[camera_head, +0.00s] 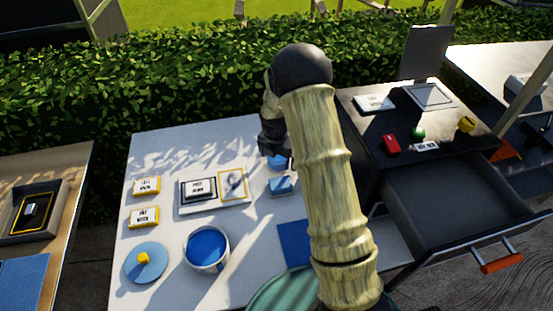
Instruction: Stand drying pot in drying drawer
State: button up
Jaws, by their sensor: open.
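A round pot (207,250) with a pale rim and blue inside stands upright on the white table. I take it to be the drying pot, but no label on it can be read. Beside it lies a round blue lid (136,268) with a yellow knob. The drawer (450,203) of the dark cabinet at right is pulled out, and its visible floor looks empty. My gripper (273,150) is open, at the back of the white table by small blue blocks (281,186). It is apart from the pot. My arm hides part of the table and the drawer's left side.
The dark cabinet top (365,112) holds a red block (391,144), a green ball (418,133) and a yellow item (466,124). Yellow labelled boxes (145,186) and a pale tray (187,209) lie on the white table. A hedge (180,80) runs behind.

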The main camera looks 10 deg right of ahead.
jog(key=shift+c, duration=0.5)
jog(key=c, duration=1.3)
notch_tip(320, 180, up, 10)
jog(key=shift+r, duration=0.1)
